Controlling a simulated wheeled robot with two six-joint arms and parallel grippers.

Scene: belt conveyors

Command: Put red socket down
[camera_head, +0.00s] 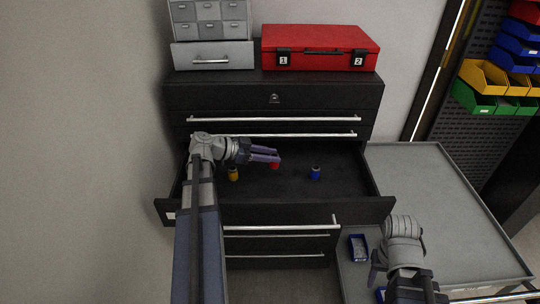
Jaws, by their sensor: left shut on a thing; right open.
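My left gripper (277,158) reaches into the open black drawer (345,205) and is shut on the red socket (275,166). The red socket shows just below the fingertips; whether it touches the drawer floor I cannot tell. A blue socket (315,173) stands in the drawer to the right of the red one. My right gripper (377,283) is open at the lower right, outside the drawer, and partly cut off by the frame.
A red case (320,40) and a grey small-parts cabinet (212,55) stand on top of the black tool chest (230,95). A grey cart (450,205) stands at the right. A small blue bin (358,247) lies low, near my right arm. The drawer's right part is clear.

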